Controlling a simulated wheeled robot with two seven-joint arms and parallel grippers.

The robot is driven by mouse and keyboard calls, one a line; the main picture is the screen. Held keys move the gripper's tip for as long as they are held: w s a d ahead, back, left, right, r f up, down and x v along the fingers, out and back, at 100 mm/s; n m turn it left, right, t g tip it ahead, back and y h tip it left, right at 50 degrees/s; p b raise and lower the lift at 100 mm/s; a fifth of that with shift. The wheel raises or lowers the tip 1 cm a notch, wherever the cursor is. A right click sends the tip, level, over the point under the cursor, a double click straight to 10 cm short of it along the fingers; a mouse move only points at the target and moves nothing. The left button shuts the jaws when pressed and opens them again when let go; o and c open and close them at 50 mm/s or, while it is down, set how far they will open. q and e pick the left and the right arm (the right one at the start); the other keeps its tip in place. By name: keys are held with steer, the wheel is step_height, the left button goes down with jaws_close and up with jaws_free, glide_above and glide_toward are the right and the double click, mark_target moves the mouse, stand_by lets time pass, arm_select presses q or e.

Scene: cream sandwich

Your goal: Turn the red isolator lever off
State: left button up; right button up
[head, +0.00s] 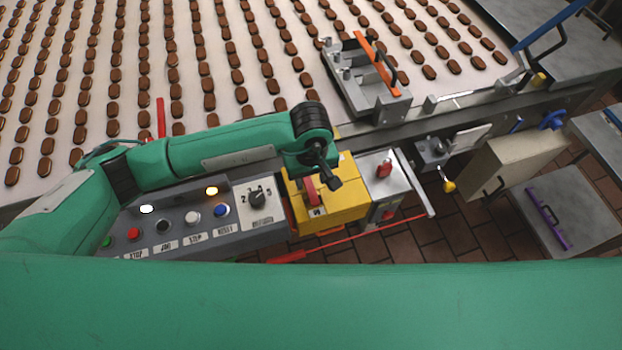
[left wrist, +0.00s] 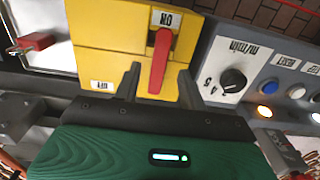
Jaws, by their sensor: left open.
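The red isolator lever (head: 311,190) stands on the face of a yellow box (head: 345,203). In the left wrist view the lever (left wrist: 158,62) points at the ON label (left wrist: 167,19). A second label (left wrist: 102,86), probably OFF, sits to the lower left. My left gripper (head: 328,178) hangs above the box in the head view, close to the lever. In the left wrist view its open fingers (left wrist: 160,75) lie either side of the lever's lower part. I cannot tell whether they touch it. My right gripper is not in view.
A button panel (head: 170,240) with lamps and a rotary knob (head: 258,198) adjoins the box. A grey box with a red part (head: 384,169) stands on its other side. The conveyor (head: 255,60) carries rows of brown biscuits behind. A red rod (head: 350,238) runs in front.

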mark_target(311, 190)
arm_select(q)
steer(key=shift+f+p, duration=0.45)
steer(key=shift+f, duration=1.45)
jaws_close()
